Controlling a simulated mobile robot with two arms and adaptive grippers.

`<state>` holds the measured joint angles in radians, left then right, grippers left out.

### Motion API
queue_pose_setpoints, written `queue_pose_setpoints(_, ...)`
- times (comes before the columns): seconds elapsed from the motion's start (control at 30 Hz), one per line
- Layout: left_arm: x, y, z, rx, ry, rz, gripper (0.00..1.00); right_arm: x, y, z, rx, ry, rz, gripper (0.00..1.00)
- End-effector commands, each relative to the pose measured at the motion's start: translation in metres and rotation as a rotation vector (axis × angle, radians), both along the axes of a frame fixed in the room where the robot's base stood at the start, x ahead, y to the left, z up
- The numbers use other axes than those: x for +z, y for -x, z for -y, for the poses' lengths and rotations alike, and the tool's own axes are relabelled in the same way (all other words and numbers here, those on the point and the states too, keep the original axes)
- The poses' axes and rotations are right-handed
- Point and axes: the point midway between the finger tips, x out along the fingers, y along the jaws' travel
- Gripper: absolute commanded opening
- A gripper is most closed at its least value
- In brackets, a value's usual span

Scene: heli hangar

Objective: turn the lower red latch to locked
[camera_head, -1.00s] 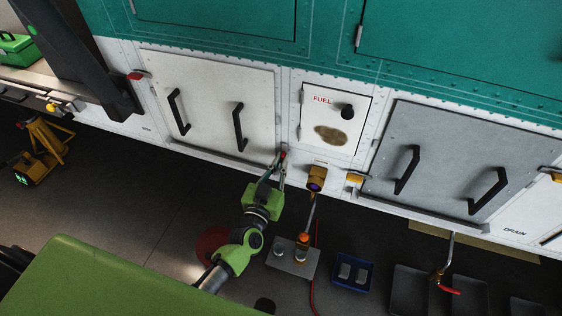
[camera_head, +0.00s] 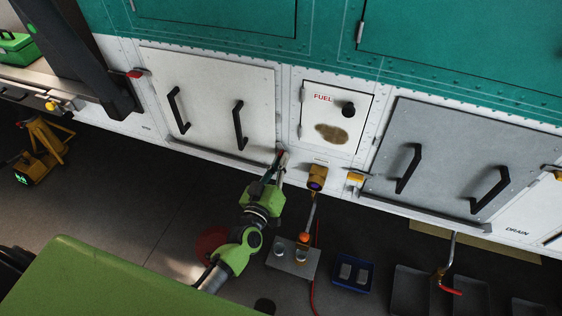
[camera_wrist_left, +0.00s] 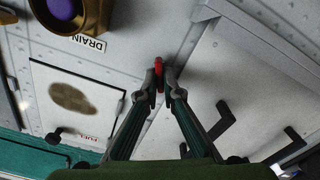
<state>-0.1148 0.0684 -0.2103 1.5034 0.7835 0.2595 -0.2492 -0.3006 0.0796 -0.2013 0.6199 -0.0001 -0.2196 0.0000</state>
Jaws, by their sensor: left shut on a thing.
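The lower red latch (camera_wrist_left: 159,75) is a small red handle on the white hull, at the lower right corner of the white panel (camera_head: 208,100) in the head view. My left gripper (camera_head: 280,157) reaches up to it from below. In the left wrist view, the two fingertips of my left gripper (camera_wrist_left: 163,82) are closed around the latch, one on each side. The fingers hide much of the latch in the head view. A second red latch (camera_head: 136,74) is at the panel's upper left corner. My right gripper is not in view.
A brass drain fitting (camera_head: 317,177) sticks out just right of the gripper, and a yellow latch (camera_head: 355,178) sits beyond it. A ledge (camera_head: 205,153) runs under the white panel. A grey plate (camera_head: 293,258) and a blue tray (camera_head: 353,271) lie on the floor below.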

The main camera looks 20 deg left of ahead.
Motion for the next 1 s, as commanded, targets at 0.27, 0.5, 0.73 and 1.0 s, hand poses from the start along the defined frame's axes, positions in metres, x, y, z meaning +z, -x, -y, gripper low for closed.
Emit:
queue_pose_setpoints(0.27, -0.001, 0.000, -0.001, 0.001, 0.263, -0.007, 0.00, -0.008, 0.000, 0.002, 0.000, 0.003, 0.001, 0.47)
queue_pose_setpoints(0.5, -0.003, 0.000, -0.002, 0.001, 0.492, -0.015, 0.00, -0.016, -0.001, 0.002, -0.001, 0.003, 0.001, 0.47)
queue_pose_setpoints(0.73, -0.004, 0.000, -0.003, 0.002, 0.708, -0.022, 0.00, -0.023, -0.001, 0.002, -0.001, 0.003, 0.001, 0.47)
queue_pose_setpoints(1.0, -0.004, 0.000, -0.003, 0.001, 0.923, -0.030, 0.00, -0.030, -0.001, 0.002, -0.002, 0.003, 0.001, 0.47)
